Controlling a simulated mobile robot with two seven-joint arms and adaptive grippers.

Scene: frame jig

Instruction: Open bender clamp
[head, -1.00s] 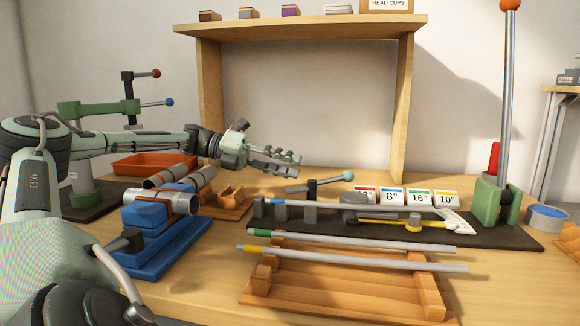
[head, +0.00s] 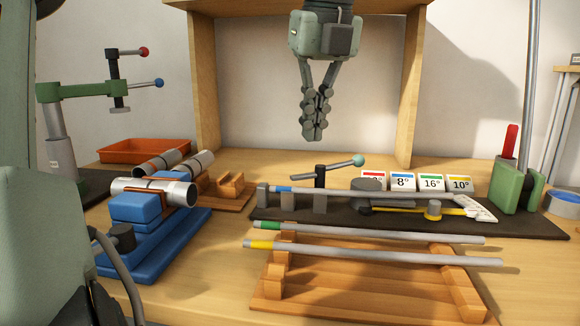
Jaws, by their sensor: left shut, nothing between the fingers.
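The bender stands on a dark base plate (head: 520,222) at the right middle of the bench. Its clamp lever (head: 338,168) has a pale teal ball (head: 359,160) and slants up to the right from a black post (head: 320,186). A grey tube with a blue band (head: 380,194) lies along the bender, by the clamp. My left gripper (head: 313,138) points straight down, shut and empty, in the air above and behind the clamp lever, apart from it. My right gripper is not in view.
Two tubes, green-banded (head: 380,233) and yellow-banded (head: 390,254), lie on a wooden rack (head: 350,301) in front. Angle cards (head: 431,183) stand behind the bender. A green block (head: 517,188) with a tall lever is at right. A blue fixture (head: 150,250) holds a steel tube at left.

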